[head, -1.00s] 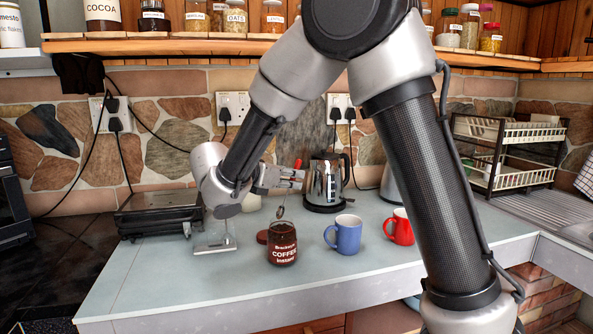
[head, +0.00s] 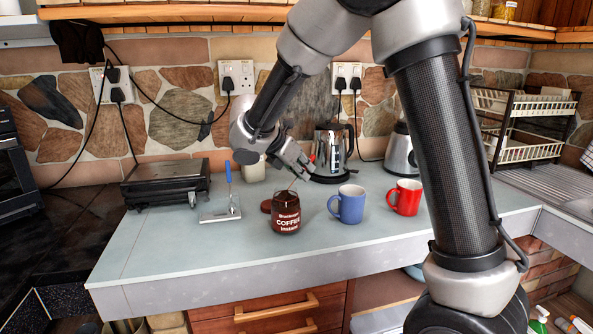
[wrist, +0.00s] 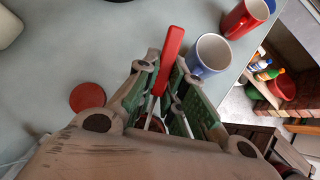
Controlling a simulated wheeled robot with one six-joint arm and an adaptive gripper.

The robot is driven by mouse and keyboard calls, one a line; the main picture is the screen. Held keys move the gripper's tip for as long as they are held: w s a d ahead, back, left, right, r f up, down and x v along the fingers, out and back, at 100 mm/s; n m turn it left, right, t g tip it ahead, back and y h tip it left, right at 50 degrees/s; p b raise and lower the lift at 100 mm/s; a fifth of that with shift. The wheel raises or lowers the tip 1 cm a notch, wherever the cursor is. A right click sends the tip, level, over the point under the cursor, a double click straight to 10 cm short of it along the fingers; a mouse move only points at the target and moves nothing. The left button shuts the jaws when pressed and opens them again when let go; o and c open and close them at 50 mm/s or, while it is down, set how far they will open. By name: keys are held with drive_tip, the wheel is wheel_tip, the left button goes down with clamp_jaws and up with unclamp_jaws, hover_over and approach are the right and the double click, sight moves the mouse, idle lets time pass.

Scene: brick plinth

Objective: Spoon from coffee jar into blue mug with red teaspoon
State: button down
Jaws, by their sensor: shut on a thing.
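The coffee jar (head: 286,222), dark with a white label, stands open and upright on the counter. The blue mug (head: 348,206) stands upright just right of it; in the wrist view the mug (wrist: 210,54) shows its pale inside. My gripper (head: 304,163) is above and slightly behind the jar, tilted down. It is shut on the red teaspoon (wrist: 171,52), whose red handle sticks out between the fingers in the wrist view. In the head view the thin metal stem runs down to the jar's mouth; the spoon's bowl is hidden, seemingly inside the jar.
A red mug (head: 405,198) stands right of the blue mug. The jar's round lid (wrist: 87,96) lies beside the jar. A kettle (head: 331,152) is behind, and a stand with a blue handle (head: 229,174) is left. The front counter strip is clear.

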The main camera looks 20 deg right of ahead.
sight(311, 159)
drive_tip(key=shift+w+d+f+g+y, duration=0.1)
drive_tip(key=shift+w+d+g+y, duration=0.3)
drive_tip(key=shift+y, duration=0.4)
drive_tip(key=y, duration=0.1)
drive_tip(key=g+y, duration=0.1)
drive_tip(key=d+g+y, duration=0.1)
drive_tip(key=shift+w+d+r+y, duration=0.1)
drive_tip(key=shift+w+r+y, duration=0.1)
drive_tip(key=shift+r+y, duration=0.15)
drive_tip(key=shift+d+r, duration=0.25)
drive_tip(key=shift+r, duration=0.9)
drive_tip(key=shift+y, duration=0.25)
